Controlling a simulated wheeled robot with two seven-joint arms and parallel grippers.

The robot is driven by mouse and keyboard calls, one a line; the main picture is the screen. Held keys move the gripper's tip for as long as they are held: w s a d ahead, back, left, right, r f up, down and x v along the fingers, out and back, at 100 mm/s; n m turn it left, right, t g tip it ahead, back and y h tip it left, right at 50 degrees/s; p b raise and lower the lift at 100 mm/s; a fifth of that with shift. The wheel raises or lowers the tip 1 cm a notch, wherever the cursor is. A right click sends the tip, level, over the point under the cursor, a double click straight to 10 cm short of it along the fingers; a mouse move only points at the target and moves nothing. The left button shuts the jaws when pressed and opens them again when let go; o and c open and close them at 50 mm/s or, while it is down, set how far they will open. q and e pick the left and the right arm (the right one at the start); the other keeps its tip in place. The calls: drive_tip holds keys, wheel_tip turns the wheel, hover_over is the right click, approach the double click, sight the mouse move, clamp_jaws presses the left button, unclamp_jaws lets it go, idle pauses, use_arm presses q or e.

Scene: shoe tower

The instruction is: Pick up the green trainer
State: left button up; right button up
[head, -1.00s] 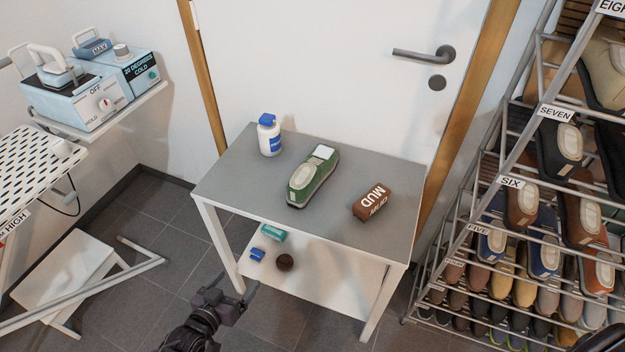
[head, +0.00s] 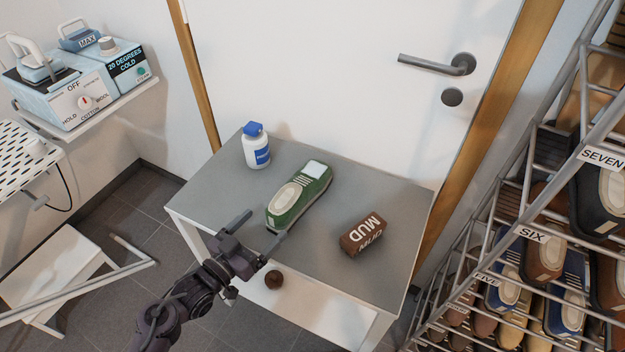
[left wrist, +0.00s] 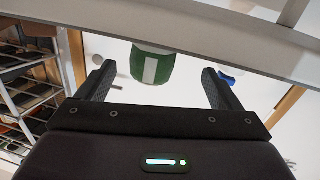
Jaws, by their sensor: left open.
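The green trainer (head: 300,196) lies on the grey table top (head: 218,189), its beige patch and pale opening facing up. In the left wrist view the trainer's green end with a pale stripe (left wrist: 151,64) shows beyond the table edge, between the fingers. My left gripper (head: 262,231) is open and empty, near the table's front edge, just short of the trainer's near end and apart from it. In the left wrist view the gripper's two fingers (left wrist: 158,85) are spread wide. My right gripper is not in view.
A white bottle with a blue cap (head: 256,148) stands left of the trainer. A brown MUD block (head: 362,235) lies to its right. A dark round item (head: 274,280) is on the lower shelf (head: 318,310). A shoe rack (head: 500,185) stands at the right, a door behind the table.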

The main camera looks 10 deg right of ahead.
sight(268, 221)
use_arm(q)
drive_tip(key=shift+w+d, duration=0.35)
drive_tip(key=shift+w, duration=0.05)
drive_tip(key=shift+w+d, duration=0.25)
drive_tip(key=x, duration=0.2)
drive_tip(key=shift+w+d+r, duration=0.1)
drive_tip(key=shift+w+d, duration=0.1)
drive_tip(key=shift+d, duration=0.1)
drive_tip(key=x, duration=0.2)
drive_tip(key=shift+w+d, duration=0.15)
drive_tip(key=shift+d, duration=0.1)
drive_tip(key=shift+w+d, duration=0.2)
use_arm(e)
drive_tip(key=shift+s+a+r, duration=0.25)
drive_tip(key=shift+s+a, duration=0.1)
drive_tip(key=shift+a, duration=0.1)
use_arm(q)
drive_tip(key=c, duration=1.2)
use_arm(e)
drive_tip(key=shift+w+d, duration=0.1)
